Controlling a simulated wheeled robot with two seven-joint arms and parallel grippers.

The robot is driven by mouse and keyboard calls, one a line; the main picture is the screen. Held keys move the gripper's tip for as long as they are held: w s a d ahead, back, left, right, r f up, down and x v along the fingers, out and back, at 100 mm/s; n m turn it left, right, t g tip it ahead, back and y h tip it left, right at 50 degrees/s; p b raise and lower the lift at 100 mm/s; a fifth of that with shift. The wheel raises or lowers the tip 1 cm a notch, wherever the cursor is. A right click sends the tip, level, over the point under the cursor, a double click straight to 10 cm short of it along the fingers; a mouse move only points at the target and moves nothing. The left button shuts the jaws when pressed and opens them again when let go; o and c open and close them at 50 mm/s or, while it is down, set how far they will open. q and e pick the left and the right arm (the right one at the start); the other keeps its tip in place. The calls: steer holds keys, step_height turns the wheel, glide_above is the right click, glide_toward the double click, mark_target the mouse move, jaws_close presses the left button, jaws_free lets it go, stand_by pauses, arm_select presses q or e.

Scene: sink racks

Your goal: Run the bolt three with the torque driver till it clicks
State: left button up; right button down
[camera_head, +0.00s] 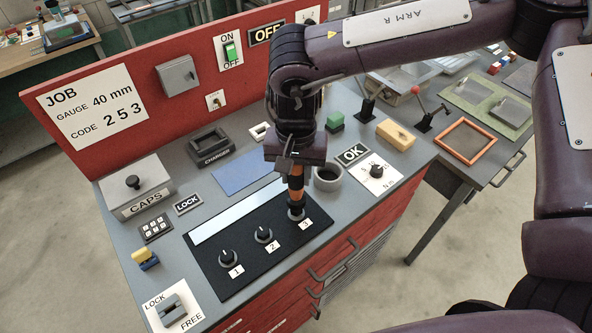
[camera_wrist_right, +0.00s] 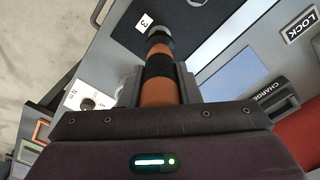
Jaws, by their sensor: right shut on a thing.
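My right gripper (camera_head: 297,166) is shut on the torque driver (camera_head: 296,183), which has an orange and black body. The driver stands roughly upright with its lower end on bolt three (camera_head: 296,213), beside the label 3, at the right end of the black plate (camera_head: 205,262). The driver (camera_wrist_right: 158,75) also shows in the right wrist view between the fingers of my right gripper (camera_wrist_right: 157,88), its far end by the label 3. Bolt one (camera_head: 227,258) and bolt two (camera_head: 263,234) stand on the same plate. My left gripper is not in view.
A grey ring holder (camera_head: 327,177), an OK sign (camera_head: 352,153) and a dial box (camera_head: 376,170) stand right of the driver. A charger (camera_head: 209,146), a blue mat (camera_head: 243,172) and a CAPS box (camera_head: 136,187) lie behind and left. The red back panel (camera_head: 130,65) closes the rear.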

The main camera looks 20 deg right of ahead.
mark_target(297, 188)
steer(key=shift+f, duration=0.4)
stand_by(0.6)
steer(key=shift+f+b, duration=0.85)
steer(key=shift+f, duration=0.45)
stand_by(1.7)
steer(key=shift+s+f+b, duration=0.1)
steer(key=shift+f+b, duration=0.2)
steer(key=shift+f, duration=0.25)
stand_by(2.0)
steer(key=shift+s+f, duration=0.1)
steer(key=shift+s, duration=0.05)
stand_by(0.6)
